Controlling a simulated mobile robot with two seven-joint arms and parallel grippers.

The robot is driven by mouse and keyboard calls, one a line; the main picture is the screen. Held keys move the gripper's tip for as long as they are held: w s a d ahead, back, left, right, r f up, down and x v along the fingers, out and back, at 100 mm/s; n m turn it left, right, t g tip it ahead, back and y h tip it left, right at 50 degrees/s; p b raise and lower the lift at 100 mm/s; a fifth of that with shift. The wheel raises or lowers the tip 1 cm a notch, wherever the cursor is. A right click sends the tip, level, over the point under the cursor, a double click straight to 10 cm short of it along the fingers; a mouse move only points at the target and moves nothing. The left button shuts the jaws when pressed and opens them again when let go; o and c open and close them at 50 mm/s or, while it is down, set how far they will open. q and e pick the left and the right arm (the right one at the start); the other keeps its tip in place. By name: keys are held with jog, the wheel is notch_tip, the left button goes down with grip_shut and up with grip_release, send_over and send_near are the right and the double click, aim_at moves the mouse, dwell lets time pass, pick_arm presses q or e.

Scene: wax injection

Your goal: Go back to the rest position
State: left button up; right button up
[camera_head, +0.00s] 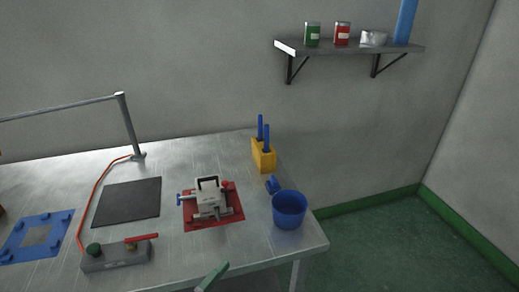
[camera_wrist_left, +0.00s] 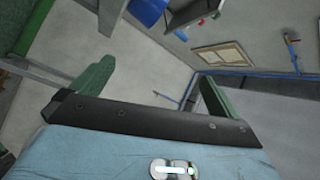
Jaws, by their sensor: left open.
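My left gripper (camera_wrist_left: 152,90) is open and empty in the left wrist view, its two green fingers wide apart with nothing between them. In the head view one green finger (camera_head: 212,276) shows at the bottom edge, by the table's front edge; the rest of that gripper is out of frame. The metal table (camera_head: 170,265) carries a white clamp device (camera_head: 208,196) on a red mat (camera_head: 230,217). My right gripper cannot be made out in either view.
A blue cup (camera_head: 289,210) stands near the table's right corner, with a yellow holder (camera_head: 263,158) behind it. A grey control box (camera_head: 115,256), dark mat (camera_head: 127,202) and blue frame (camera_head: 20,248) lie left. A wall shelf (camera_head: 350,49) holds cans. Floor (camera_head: 400,250) at right is clear.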

pick_arm(q)
jog(key=s+a+f+n+g+y, duration=0.3)
jog(key=s+a+f+n+y, duration=0.1)
jog(key=s+a+f+n, duration=0.3)
jog(key=s+a+f+n+g+y, duration=0.4)
jog(key=s+a+f+n, duration=0.3)
jog(key=s+f+n, duration=0.4)
notch_tip(320, 180, down, 3)
jog(key=shift+s+a+f+y, duration=0.1)
jog(key=shift+s+a+y, duration=0.15)
jog(key=shift+s+y, duration=0.5)
jog(key=shift+w, duration=0.15)
jog(key=shift+c, duration=0.4)
